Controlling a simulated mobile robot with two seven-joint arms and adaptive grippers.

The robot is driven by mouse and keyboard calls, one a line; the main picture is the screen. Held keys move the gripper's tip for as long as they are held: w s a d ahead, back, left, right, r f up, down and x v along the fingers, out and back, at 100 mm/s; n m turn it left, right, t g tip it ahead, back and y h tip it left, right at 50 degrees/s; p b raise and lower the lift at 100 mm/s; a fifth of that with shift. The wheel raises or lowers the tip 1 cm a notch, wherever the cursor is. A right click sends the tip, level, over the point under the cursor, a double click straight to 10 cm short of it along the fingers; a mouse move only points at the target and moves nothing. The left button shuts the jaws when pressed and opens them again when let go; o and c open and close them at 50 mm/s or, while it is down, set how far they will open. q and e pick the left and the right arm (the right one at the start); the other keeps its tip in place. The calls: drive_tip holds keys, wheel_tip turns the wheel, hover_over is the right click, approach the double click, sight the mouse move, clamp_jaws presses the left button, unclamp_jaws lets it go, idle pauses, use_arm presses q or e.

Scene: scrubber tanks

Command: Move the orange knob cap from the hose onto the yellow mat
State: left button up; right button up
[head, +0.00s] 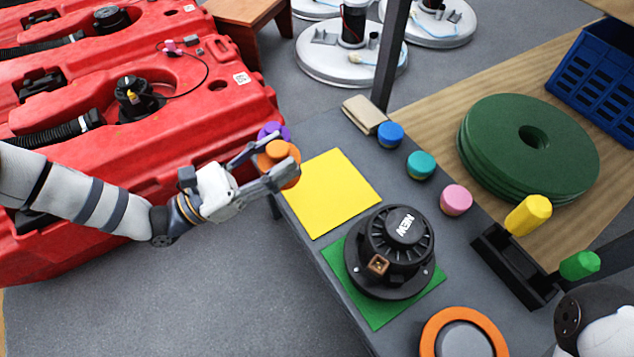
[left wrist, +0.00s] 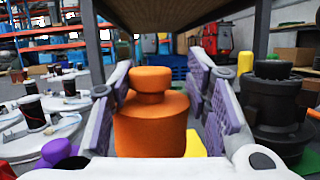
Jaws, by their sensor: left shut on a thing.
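The orange knob cap (head: 278,152) is held between the fingers of my left gripper (head: 272,160), at the far left corner of the table. It fills the middle of the left wrist view (left wrist: 150,112), upright between the two purple finger pads. The yellow mat (head: 332,192) lies flat and bare on the grey table, just right of the gripper; a sliver of it shows in the left wrist view (left wrist: 195,144). Black ribbed hoses (head: 62,132) lie on the red tanks, apart from the cap. My right gripper is out of view.
A purple cap (head: 268,129) sits behind the gripper. A black motor (head: 392,250) stands on a green mat (head: 367,311) in front of the yellow one. Blue (head: 390,134), teal (head: 421,165) and pink (head: 456,199) caps line the right. Red tanks (head: 210,100) stand left.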

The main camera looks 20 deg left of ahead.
use_arm(q)
drive_tip(key=w+d+f+b, duration=0.1)
drive_tip(key=f, duration=0.2)
drive_tip(key=w+d+f+b, duration=0.1)
drive_tip(key=d+f+b, duration=0.1)
drive_tip(key=f, duration=0.1)
drive_tip(key=w+d+f+b, duration=0.1)
drive_tip(key=w+d+f, duration=0.1)
drive_tip(key=f, duration=0.1)
drive_tip(key=shift+f+b, duration=0.3)
drive_tip(key=shift+f, duration=0.1)
drive_tip(key=shift+a+r, duration=0.1)
drive_tip(key=shift+r, duration=0.1)
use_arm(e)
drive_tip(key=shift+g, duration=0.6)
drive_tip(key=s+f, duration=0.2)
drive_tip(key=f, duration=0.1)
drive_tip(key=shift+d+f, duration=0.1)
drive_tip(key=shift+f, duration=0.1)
use_arm(q)
drive_tip(key=o, duration=1.1)
drive_tip(key=shift+f, duration=0.15)
drive_tip(key=shift+c, duration=0.2)
drive_tip(key=o, duration=0.4)
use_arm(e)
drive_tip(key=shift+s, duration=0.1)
